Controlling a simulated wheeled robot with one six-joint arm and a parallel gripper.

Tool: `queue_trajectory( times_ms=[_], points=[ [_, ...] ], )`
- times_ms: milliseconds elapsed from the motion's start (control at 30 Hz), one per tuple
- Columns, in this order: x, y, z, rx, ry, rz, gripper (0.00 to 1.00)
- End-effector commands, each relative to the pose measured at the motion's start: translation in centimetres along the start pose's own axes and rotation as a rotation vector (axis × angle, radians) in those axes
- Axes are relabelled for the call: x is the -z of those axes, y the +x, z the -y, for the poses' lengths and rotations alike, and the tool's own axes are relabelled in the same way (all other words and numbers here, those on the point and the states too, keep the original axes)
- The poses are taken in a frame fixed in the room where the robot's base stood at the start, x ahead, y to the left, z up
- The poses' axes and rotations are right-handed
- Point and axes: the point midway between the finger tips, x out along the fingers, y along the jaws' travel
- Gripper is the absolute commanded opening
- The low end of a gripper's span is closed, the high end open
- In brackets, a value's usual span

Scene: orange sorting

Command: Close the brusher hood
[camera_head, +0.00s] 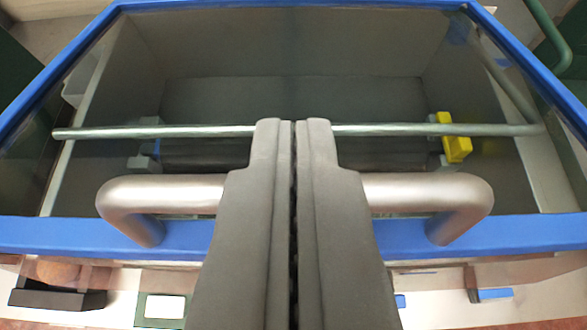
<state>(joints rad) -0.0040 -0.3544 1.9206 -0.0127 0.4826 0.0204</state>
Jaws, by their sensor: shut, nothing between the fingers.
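The brusher hood (80,235) is a blue frame around a clear panel, and it fills most of the view. A thick metal handle (460,195) runs across its near edge. My gripper (293,125) is shut and empty, its two grey fingers together in the middle of the view. The fingers cross in front of the handle and hide its middle; I cannot tell whether they touch it. Through the panel I see a grey, box-like interior (290,105).
A thin metal rod (390,130) crosses behind the handle and bends at the right. A yellow block (453,137) sits near its right part. A green tube (548,35) stands at the top right. Dark and blue fittings lie below the near edge, with a black one (58,298) at left.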

Motion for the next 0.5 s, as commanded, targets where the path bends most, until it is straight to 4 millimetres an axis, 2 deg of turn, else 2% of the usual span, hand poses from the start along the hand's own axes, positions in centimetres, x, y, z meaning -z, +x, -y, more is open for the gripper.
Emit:
queue_trajectory(
  times_ms=[300, 500],
  points=[
    [-4.8, 0.6, 0.0, 0.000, 0.000, 0.005, 0.00],
    [-7.0, 1.1, -0.1, 0.000, 0.000, 0.005, 0.00]
  ],
)
